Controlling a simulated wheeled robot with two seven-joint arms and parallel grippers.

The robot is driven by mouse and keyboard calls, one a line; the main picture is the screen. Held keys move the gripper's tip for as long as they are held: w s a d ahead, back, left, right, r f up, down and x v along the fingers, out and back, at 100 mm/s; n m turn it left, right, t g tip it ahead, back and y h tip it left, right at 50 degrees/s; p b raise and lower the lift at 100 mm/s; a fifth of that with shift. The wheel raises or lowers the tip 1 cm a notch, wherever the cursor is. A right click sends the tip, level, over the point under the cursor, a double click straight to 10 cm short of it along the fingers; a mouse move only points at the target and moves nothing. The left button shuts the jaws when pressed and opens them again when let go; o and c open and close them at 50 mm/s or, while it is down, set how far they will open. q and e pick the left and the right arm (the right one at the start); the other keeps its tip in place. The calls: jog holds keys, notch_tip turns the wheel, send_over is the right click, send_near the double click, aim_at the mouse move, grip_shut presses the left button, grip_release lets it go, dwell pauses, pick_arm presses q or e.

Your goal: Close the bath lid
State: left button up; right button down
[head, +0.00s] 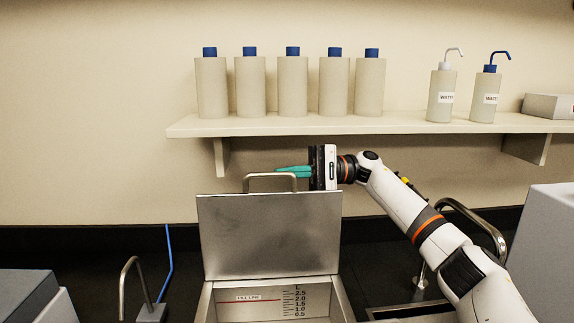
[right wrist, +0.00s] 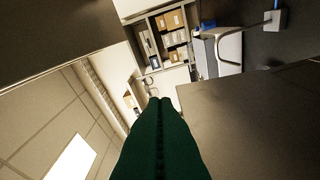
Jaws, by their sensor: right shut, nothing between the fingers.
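The bath lid (head: 270,236) is a flat metal panel standing raised, nearly upright, at the back of the open bath (head: 344,298). Its handle (head: 256,175) is a metal bar along the top edge. The bath's inside shows a red fill line and a level scale. My right gripper (head: 279,172) is at the height of the handle, at its right end, with teal fingers pointing left. The fingers overlap the handle in the head view; I cannot tell if they touch it. The shut fingers also show in the right wrist view (right wrist: 160,102). My left gripper is out of view.
A wall shelf (head: 420,123) with several bottles (head: 292,85) sits just above my right gripper. A bent metal tap (head: 125,285) stands left of the bath, near a blue tube (head: 167,262). A curved metal pipe (head: 482,222) and a grey box (head: 545,250) are at right.

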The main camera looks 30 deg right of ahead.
aim_at(288, 174)
jog(key=s+a, duration=0.1)
jog(key=s+a+r+p, duration=0.1)
jog(key=s, duration=0.1)
jog(key=shift+s+r, duration=0.1)
jog(key=shift+r, duration=0.05)
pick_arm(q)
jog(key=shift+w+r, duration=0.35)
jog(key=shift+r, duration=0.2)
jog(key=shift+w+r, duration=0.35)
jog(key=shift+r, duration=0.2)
pick_arm(e)
jog(key=shift+s+a, duration=0.1)
jog(key=shift+a, duration=0.1)
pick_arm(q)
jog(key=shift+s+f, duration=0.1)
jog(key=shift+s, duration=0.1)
